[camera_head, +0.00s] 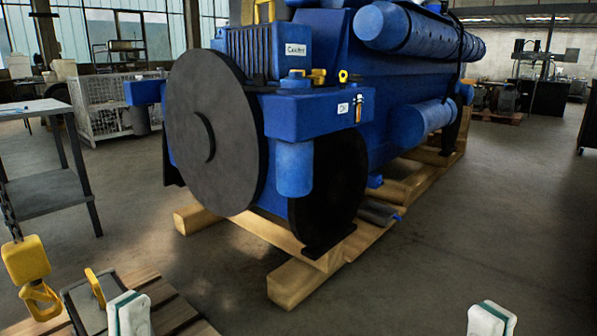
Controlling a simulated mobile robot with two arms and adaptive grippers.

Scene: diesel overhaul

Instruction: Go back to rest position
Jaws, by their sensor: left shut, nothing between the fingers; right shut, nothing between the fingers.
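My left gripper (128,314) shows at the bottom left edge as a white and green tip, in front of the wooden pallet. It is shut and empty. My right gripper (491,319) shows at the bottom right edge over bare floor. It is also shut and empty. The lower parts of both grippers and most of both arms are cut off by the frame. Neither gripper touches the engine.
A large blue diesel engine (290,115) stands ahead on wooden beams (295,283). A yellow hoist hook (27,262) hangs above a wooden pallet (178,312) at the lower left. A grey table (45,190) stands left. The floor right of the engine is clear.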

